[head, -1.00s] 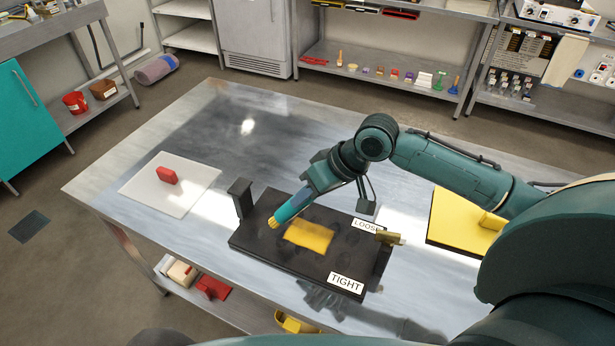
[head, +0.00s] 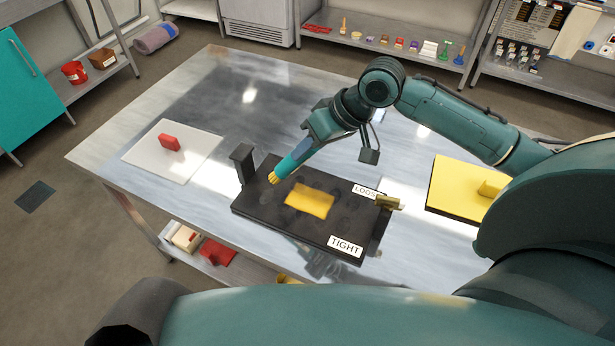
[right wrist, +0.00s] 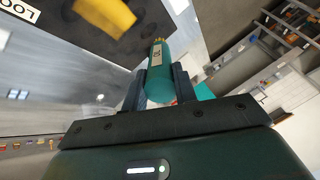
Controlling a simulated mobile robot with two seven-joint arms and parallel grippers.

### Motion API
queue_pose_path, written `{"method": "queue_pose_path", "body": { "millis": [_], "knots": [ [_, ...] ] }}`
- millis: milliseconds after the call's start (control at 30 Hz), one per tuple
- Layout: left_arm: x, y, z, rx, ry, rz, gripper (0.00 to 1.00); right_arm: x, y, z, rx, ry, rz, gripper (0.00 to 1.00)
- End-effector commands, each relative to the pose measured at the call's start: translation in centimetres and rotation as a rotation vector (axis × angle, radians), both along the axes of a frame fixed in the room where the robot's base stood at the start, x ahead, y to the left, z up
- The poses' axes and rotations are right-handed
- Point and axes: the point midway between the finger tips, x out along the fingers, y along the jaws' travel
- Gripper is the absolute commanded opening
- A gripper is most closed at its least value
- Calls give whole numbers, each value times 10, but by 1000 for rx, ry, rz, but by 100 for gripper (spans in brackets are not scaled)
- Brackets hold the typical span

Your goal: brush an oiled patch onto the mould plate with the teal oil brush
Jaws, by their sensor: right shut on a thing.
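The black mould plate (head: 268,211) lies on the steel table, with a yellow oiled patch (head: 310,200) near its middle. The patch also shows in the right wrist view (right wrist: 106,14). My right gripper (head: 301,153) is shut on the teal oil brush (head: 292,162). The brush is tilted, its yellow bristles down and left over the plate's far-left part, away from the patch. I cannot tell whether the bristles touch the plate. In the right wrist view the brush (right wrist: 160,84) sits between both fingers (right wrist: 159,88). My left gripper is out of view.
A dark post (head: 243,163) rises at the plate's left end, and a brass-coloured piece (head: 388,203) sits at its right end. LOOSE and TIGHT labels lie on the plate. A white board (head: 150,160) with a red block (head: 170,143) is left; a yellow board (head: 450,190) is right.

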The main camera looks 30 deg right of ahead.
Motion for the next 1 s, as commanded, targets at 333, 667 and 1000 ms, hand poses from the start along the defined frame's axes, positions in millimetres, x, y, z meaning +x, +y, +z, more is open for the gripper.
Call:
{"method": "queue_pose_path", "body": {
  "millis": [333, 667, 1000],
  "knots": [
    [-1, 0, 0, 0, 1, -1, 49, 17, -18, 10, -1, 29, 6, 0],
    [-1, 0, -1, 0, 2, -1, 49, 44, -55, 41, 56, 104, 78, 0],
    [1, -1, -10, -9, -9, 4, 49, 43, -57, 13, 60, 109, 83, 0]
  ]
}}
